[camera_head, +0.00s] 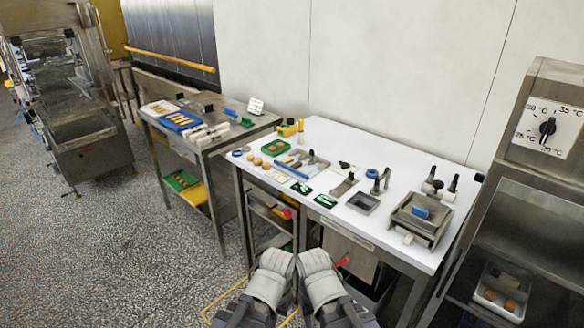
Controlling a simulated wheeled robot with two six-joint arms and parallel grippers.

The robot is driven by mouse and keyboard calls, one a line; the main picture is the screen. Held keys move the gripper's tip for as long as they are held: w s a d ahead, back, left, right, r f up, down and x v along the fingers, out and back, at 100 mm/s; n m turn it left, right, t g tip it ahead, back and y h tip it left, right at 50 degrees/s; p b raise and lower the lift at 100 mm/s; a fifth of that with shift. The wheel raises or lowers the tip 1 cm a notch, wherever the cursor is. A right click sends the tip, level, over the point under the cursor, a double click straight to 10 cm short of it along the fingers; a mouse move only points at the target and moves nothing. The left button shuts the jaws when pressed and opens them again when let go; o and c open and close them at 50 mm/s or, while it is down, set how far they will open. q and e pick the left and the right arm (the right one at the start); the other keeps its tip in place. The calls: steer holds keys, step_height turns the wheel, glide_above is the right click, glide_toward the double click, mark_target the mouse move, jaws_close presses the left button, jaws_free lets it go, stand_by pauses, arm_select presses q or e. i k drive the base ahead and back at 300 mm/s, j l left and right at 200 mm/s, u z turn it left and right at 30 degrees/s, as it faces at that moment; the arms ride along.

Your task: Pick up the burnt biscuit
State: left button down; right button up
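No biscuit stands out clearly as burnt at this size. Several small round tan-brown biscuits (257,162) lie near the left end of the white-topped table. A green tray (268,149) behind them holds brown pieces too small to make out. My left gripper (277,258) and my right gripper (314,256) are side by side at the bottom middle, in front of the table and well apart from the biscuits. Their fingers are not clear enough to tell open from shut. I see nothing held in them.
The white table (400,165) also carries cards, small tools and a metal device (420,218). A steel table (222,118) with a blue tray (180,121) stands left. A cabinet with a temperature dial (547,127) stands right, with a clear tub (503,290) inside. Floor is open at left.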

mark_target(298, 164)
steer(key=i+j+z, duration=0.2)
steer(key=i+z, duration=0.2)
steer(key=i+j+z, duration=0.25)
steer(key=z, duration=0.2)
steer(key=i+j+z, duration=0.25)
steer(key=j+z, duration=0.15)
